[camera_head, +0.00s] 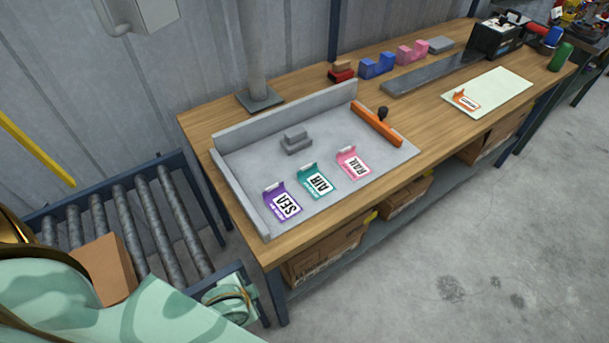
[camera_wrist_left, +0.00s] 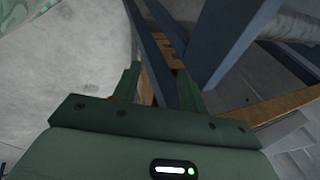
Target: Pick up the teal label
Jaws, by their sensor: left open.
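The teal label (camera_head: 315,181), marked AIR, lies on the grey tray (camera_head: 333,213) on the workbench. A purple label (camera_head: 282,201) marked SEA lies to its left and a pink label (camera_head: 353,163) marked RAIL to its right; none of them touch. In the left wrist view my left gripper (camera_wrist_left: 158,85) is open with nothing between its fingers, pointing past the bench's blue frame. In the head view part of my left arm shows at the lower left, away from the bench top; its fingertips cannot be made out there. My right gripper is not in view.
The tray has raised grey walls at its back and left, an orange bar (camera_head: 377,124) at its right and a grey block (camera_head: 296,141) inside. A roller conveyor (camera_head: 146,221) with a cardboard box (camera_head: 104,268) stands left of the bench. A pale mat (camera_head: 502,92) lies further right.

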